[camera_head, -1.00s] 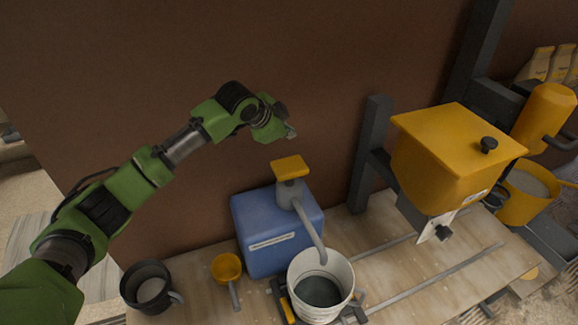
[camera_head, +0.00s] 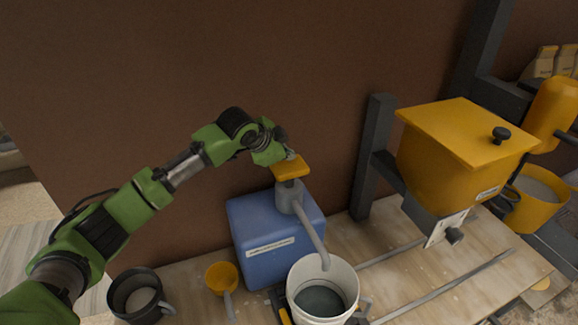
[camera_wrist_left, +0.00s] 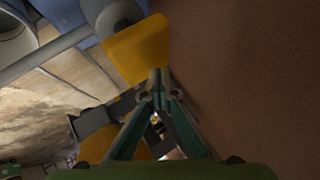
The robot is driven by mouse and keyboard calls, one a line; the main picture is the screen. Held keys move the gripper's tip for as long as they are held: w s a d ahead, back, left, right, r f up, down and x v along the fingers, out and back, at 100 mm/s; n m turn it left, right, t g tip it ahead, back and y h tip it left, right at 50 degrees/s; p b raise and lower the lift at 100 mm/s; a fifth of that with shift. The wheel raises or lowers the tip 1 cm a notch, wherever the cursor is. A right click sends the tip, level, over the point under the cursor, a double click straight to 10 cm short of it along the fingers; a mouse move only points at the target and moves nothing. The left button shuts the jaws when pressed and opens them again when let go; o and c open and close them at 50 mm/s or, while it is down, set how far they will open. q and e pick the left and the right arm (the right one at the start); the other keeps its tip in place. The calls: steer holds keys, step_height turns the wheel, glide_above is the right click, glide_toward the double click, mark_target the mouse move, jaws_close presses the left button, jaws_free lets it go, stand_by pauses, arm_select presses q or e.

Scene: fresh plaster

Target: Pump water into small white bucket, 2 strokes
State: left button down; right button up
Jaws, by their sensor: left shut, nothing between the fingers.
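The blue water container (camera_head: 270,240) stands on the bench against the wall, with a grey pump and spout and a yellow pump head (camera_head: 291,168) on top. The small white bucket (camera_head: 341,275) stands under the spout, with dark grey contents inside. My left gripper (camera_head: 290,156) is shut and empty right at the top of the yellow pump head. In the left wrist view its fingertips (camera_wrist_left: 158,75) meet beside the edge of the yellow pump head (camera_wrist_left: 138,48); whether they touch it I cannot tell. My right gripper is not in view.
A black pot (camera_head: 138,296) and a yellow scoop (camera_head: 222,278) stand left of the container. A yellow hopper (camera_head: 450,170) on a dark frame stands to the right. Rails (camera_head: 440,285) run along the bench beside the bucket. A brown wall (camera_head: 200,60) is close behind.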

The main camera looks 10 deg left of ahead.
mark_target(284, 170)
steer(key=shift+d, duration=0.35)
arm_select(q)
steer(key=shift+f, duration=0.1)
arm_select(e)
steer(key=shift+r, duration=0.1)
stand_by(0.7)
arm_select(q)
steer(key=shift+f, duration=0.25)
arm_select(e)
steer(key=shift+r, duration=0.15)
arm_select(q)
steer(key=shift+f, duration=0.1)
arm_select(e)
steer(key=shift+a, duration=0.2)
arm_select(q)
steer(key=shift+f, duration=1.15)
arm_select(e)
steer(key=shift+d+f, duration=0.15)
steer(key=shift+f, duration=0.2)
arm_select(q)
steer(key=shift+s+f+b, duration=0.15)
steer(key=shift+f+b, duration=0.45)
steer(key=shift+f, duration=0.8)
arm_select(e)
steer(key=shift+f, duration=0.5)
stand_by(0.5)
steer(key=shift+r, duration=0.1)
